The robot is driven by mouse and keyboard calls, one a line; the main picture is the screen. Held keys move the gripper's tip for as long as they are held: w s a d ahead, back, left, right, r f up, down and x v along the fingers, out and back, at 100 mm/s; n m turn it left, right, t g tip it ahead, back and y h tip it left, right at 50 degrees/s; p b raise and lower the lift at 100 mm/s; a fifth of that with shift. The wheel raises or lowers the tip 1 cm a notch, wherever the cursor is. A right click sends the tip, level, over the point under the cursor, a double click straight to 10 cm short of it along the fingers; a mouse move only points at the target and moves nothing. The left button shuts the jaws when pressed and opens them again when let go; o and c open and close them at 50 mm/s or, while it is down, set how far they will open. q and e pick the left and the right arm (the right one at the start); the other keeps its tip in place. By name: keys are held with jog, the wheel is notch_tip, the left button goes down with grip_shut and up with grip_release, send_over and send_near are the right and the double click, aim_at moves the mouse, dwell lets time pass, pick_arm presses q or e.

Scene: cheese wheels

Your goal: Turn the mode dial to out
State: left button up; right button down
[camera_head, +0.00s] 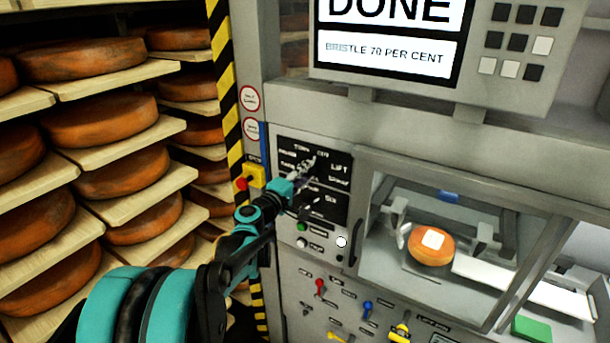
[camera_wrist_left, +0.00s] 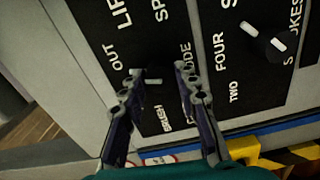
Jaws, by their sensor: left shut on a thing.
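The mode dial (camera_wrist_left: 154,82) is a dark knob with a short white mark, on the black label panel (camera_head: 340,197) of the grey machine. In the left wrist view it sits between the two fingertips of my left gripper (camera_wrist_left: 158,76), which is shut on it. The white mark lies roughly level in that view. In the head view my left gripper (camera_head: 305,170) reaches the panel and hides the dial. My right gripper is not in view.
A second dial (camera_wrist_left: 264,43) sits beside the mode dial. A yellow box with a red button (camera_head: 247,178) is left of the panel. A screen (camera_head: 388,45) reads DONE. A windowed bay (camera_head: 430,250) holds an orange cheese wheel. Coloured levers are below; cheese shelves stand left.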

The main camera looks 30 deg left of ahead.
pick_arm(q)
jog(key=shift+f+m, duration=0.1)
jog(key=shift+m, duration=0.5)
jog(key=o, duration=1.1)
jog(key=shift+o, duration=0.2)
jog(key=s, duration=1.2)
jog(key=shift+a, duration=0.4)
